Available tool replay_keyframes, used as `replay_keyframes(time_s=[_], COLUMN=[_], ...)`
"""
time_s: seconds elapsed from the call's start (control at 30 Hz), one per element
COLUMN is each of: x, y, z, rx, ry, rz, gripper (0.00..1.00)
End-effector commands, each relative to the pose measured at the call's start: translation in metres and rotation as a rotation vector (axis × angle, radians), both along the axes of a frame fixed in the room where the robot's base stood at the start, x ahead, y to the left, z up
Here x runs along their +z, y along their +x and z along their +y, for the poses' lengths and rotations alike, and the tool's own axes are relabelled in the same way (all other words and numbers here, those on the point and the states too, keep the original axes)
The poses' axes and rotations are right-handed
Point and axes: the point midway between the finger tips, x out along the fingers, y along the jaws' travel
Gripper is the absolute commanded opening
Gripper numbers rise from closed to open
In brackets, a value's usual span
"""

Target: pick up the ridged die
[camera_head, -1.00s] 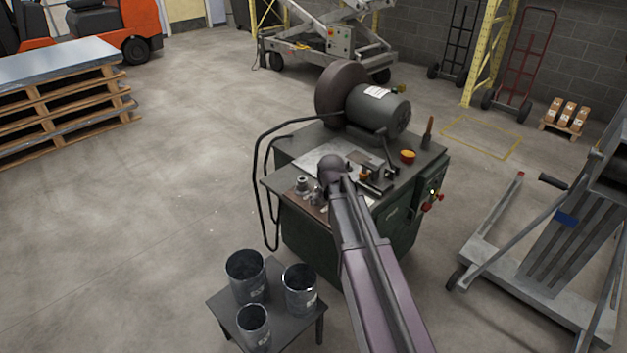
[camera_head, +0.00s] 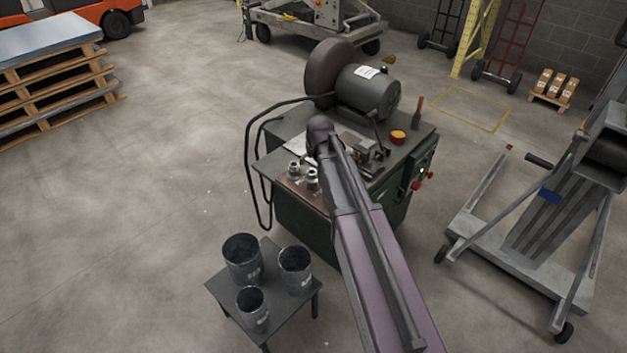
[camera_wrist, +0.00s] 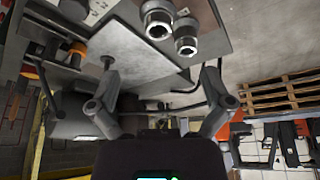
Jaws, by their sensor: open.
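Two small round metal dies stand side by side near the front left edge of the green machine's top (camera_head: 285,184). The left die (camera_head: 294,170) and the right die (camera_head: 312,177) are both clear of my arm in the head view. In the wrist view, one die (camera_wrist: 157,18) is at the top middle, and the other (camera_wrist: 187,38) is just right of it and lower. I cannot tell for sure which one is ridged. My gripper (camera_wrist: 160,68) is open and empty, its fingers apart from both dies. In the head view my arm hides it.
A grinding wheel (camera_head: 329,72) and motor (camera_head: 369,92) stand at the back of the machine. A vise-like fixture (camera_head: 366,152) and an orange cup (camera_head: 398,137) are near my arm. A low table (camera_head: 292,307) with three dark buckets stands in front.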

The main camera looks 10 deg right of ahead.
Motion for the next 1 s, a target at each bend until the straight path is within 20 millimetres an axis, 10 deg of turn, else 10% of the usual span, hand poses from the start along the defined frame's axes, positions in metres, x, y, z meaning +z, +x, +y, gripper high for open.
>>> replay_keyframes(time_s=[1.0], x=[-0.074], y=[0.030], z=[0.003], rx=[0.003], ry=[0.000], rz=[0.000], gripper=[1.00])
